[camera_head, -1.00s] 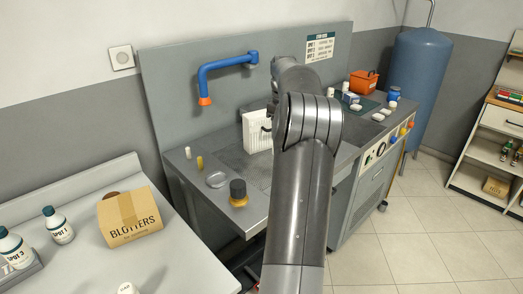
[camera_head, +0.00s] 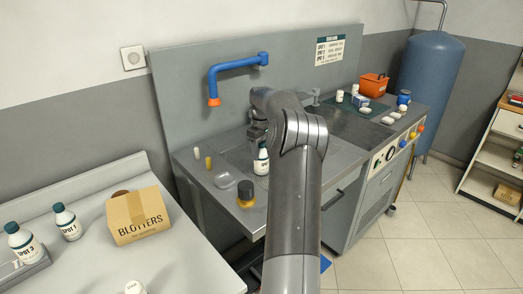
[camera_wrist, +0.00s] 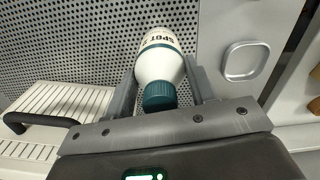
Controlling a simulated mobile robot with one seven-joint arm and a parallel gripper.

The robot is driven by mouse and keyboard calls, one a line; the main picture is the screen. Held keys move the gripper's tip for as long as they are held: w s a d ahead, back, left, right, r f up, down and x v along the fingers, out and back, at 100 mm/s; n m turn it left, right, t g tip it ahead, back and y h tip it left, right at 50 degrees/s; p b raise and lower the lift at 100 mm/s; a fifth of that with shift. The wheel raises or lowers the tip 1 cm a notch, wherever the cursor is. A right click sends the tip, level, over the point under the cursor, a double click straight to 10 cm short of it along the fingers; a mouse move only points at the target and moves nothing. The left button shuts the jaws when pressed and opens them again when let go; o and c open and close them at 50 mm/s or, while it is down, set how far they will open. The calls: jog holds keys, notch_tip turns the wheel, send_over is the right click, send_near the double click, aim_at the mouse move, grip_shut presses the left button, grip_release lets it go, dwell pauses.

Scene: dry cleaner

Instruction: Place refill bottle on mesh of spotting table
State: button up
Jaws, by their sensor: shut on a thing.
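The refill bottle (camera_head: 261,164) is white with a teal cap and a "SPOT" label. It stands upright at the mesh (camera_head: 236,157) of the spotting table (camera_head: 285,178). My gripper (camera_wrist: 160,88) is shut on the bottle (camera_wrist: 158,52) near its neck, with one finger on each side. In the head view, my arm hides part of the gripper and of the mesh. The perforated mesh (camera_wrist: 75,40) lies under the bottle in the wrist view. I cannot tell whether the bottle's base touches it.
A shallow dish (camera_head: 225,180) and an amber jar with a dark lid (camera_head: 246,194) stand at the table's front left. A white slatted thing with a black handle (camera_wrist: 42,119) is close left in the wrist view. A blue spout arm (camera_head: 230,66) hangs above. A blotters box (camera_head: 138,215) sits left.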

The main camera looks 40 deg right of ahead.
jog(key=o, duration=1.2)
jog(key=shift+f, duration=0.1)
jog(key=shift+c, duration=0.2)
